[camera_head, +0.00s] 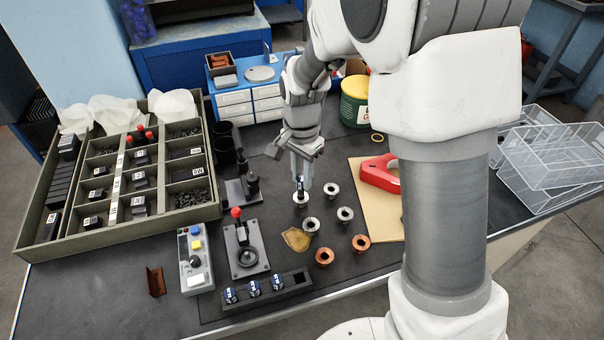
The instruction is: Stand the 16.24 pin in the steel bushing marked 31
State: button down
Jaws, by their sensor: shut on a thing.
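My gripper (301,184) is shut on a small dark pin (300,187) with a bluish band, held upright. The pin is right over or in the farthest-left steel bushing (300,201); I cannot tell how deep its lower end is. Other steel bushings stand close by, one to the right (332,189), one lower right (345,214) and one in front (311,226). The marks on the bushings and on the pin are too small to read.
Two copper bushings (324,257) (361,243) stand nearer. A black rack (295,281) holds three blue-banded pins at front. A red-knobbed fixture (245,250) and a brown patch (296,239) lie left. A red tool (379,174) rests on a tan board right.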

aim_at(302, 186)
jog(key=shift+f+b, duration=1.1)
jog(key=shift+f, duration=0.8)
jog(key=c, duration=0.6)
grip_release()
jog(key=shift+r, duration=0.15)
notch_tip(302, 186, up, 17)
jog(key=p, duration=0.4)
jog(key=shift+r, duration=0.1)
